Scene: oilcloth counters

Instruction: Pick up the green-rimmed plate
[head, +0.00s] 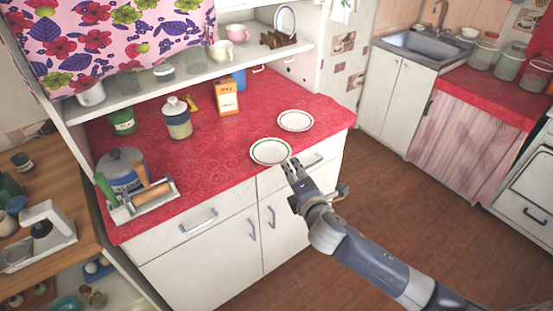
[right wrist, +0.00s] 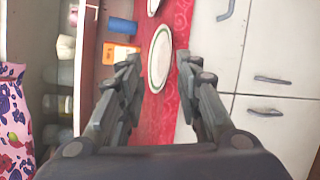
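The green-rimmed plate (head: 270,151) lies flat at the front edge of the red counter in the head view. A second white plate (head: 295,121) with a darker rim lies behind it to the right. My right gripper (head: 291,164) is at the front right edge of the green-rimmed plate. In the right wrist view, my right gripper (right wrist: 159,62) is open, its fingers apart, with the green-rimmed plate (right wrist: 160,58) showing between the tips. I cannot tell whether a finger touches the plate. The second plate (right wrist: 153,6) is cut off at the top there. My left gripper is not in view.
The red counter (head: 225,160) is clear left of the plates. An orange box (head: 227,97), a lidded jar (head: 177,118), a green tin (head: 122,121) and a rack (head: 143,203) by a grey canister stand farther left and back. A shelf (head: 190,80) overhangs the back.

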